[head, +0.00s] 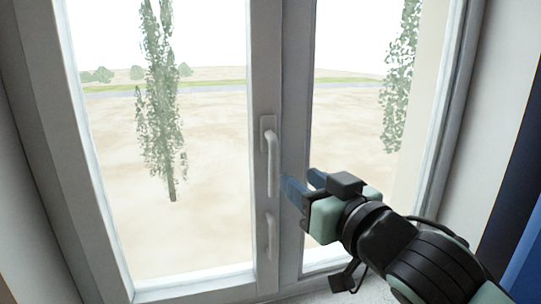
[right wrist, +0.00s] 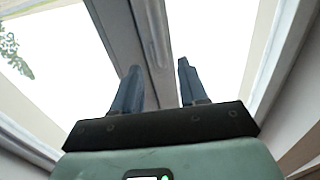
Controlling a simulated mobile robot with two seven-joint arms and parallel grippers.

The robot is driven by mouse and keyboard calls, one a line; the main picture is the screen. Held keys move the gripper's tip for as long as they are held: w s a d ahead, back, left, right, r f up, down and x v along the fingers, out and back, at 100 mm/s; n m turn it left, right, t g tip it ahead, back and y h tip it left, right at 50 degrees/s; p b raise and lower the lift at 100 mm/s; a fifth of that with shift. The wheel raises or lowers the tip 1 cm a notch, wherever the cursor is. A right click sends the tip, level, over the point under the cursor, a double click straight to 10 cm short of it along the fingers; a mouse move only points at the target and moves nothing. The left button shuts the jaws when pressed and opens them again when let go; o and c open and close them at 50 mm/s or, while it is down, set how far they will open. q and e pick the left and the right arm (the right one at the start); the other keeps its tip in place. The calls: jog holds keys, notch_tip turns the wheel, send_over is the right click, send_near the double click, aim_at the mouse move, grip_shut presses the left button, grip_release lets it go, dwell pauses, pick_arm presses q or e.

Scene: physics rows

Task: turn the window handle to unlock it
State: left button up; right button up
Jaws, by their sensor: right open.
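The white window handle (head: 271,158) hangs pointing down from its plate on the middle frame post in the head view. A second pale handle-like shape (head: 268,237) shows lower on the same post. My right gripper (head: 302,184) is open, with blue fingers, just right of the upper handle's lower end. In the head view I cannot tell whether a finger touches it. My left gripper is not in view.
The window has a wide left pane (head: 210,130) and a narrower right pane (head: 345,120). A pale sill (head: 335,297) runs below. A white wall and a dark blue surface (head: 515,190) stand at the right. Trees and sandy ground lie outside.

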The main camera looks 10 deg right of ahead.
aim_at(276, 163)
jog(key=p+x, duration=0.2)
jog(key=x, duration=0.9)
jog(key=shift+p, duration=0.3)
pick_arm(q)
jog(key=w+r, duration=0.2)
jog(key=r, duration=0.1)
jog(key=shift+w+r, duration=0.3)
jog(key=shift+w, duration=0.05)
pick_arm(e)
jog(key=shift+s, duration=0.1)
grip_shut()
